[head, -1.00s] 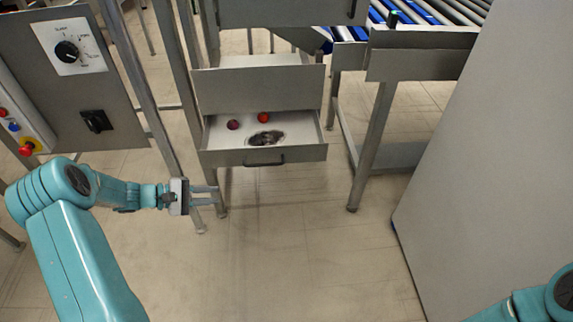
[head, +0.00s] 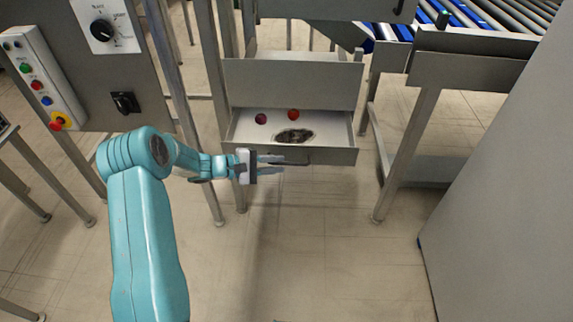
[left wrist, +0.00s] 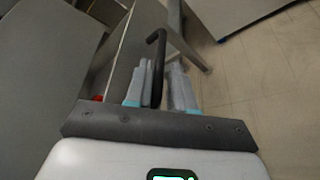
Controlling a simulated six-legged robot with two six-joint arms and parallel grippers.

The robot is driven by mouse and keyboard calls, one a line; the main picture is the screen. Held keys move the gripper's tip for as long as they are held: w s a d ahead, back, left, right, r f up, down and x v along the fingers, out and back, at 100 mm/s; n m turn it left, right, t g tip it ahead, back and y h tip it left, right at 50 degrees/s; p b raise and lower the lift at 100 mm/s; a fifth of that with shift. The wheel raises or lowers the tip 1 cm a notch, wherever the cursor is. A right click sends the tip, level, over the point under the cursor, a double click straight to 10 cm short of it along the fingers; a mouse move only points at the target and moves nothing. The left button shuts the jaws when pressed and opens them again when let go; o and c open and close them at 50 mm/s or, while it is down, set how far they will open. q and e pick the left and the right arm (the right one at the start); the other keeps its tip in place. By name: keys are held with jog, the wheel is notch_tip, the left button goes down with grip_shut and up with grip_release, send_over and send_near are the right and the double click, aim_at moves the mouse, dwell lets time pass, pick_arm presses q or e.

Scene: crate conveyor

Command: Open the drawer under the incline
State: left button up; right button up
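A stack of grey drawers stands under the conveyor end in the head view. The lowest drawer (head: 340,157) is pulled out, with a dark bar handle (head: 300,162) on its front. Inside lie two small red round things (head: 293,115) and a dark oval patch (head: 293,136). My right gripper is out of view.
Above, a second grey drawer front (head: 292,84) stands out, its pale inside showing. A control panel (head: 115,60) and steel legs stand left. A roller conveyor (head: 470,20) is at the back right. A large grey panel (head: 500,190) fills the right. The floor between is clear.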

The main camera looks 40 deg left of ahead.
aim_at(282, 164)
pick_arm(q)
jog(key=shift+x, duration=1.8)
jog(key=shift+r, duration=0.1)
grip_shut()
